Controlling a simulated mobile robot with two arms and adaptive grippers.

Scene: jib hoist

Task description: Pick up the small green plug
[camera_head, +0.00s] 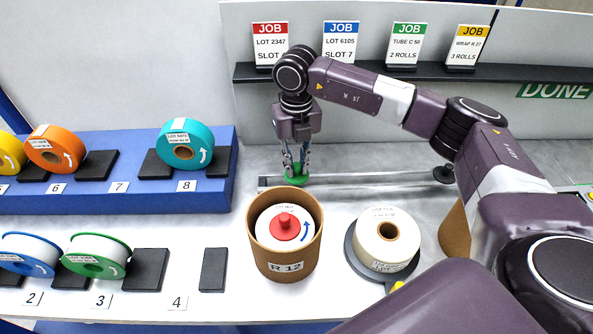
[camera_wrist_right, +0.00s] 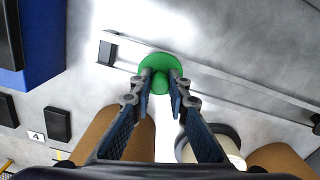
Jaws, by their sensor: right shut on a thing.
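The small green plug (camera_head: 297,176) is at the fingertips of my right gripper (camera_head: 297,160), behind the brown cardboard tube marked R 12. In the right wrist view the plug (camera_wrist_right: 158,68) shows as a round green flange with a stem between the two fingertips (camera_wrist_right: 160,84). My right gripper is shut on it, pointing down. The plug is over or beside the left end of the grey metal rail (camera_head: 370,180); I cannot tell whether it touches the surface. My left gripper is not in view.
The cardboard tube (camera_head: 284,262) holds a white roll with a red plug (camera_head: 284,226). A white roll (camera_head: 388,238) stands on a dark disc to its right. Colored rolls sit on the blue rack (camera_head: 215,194) at left. Job cards line a dark shelf (camera_head: 370,73) behind my arm.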

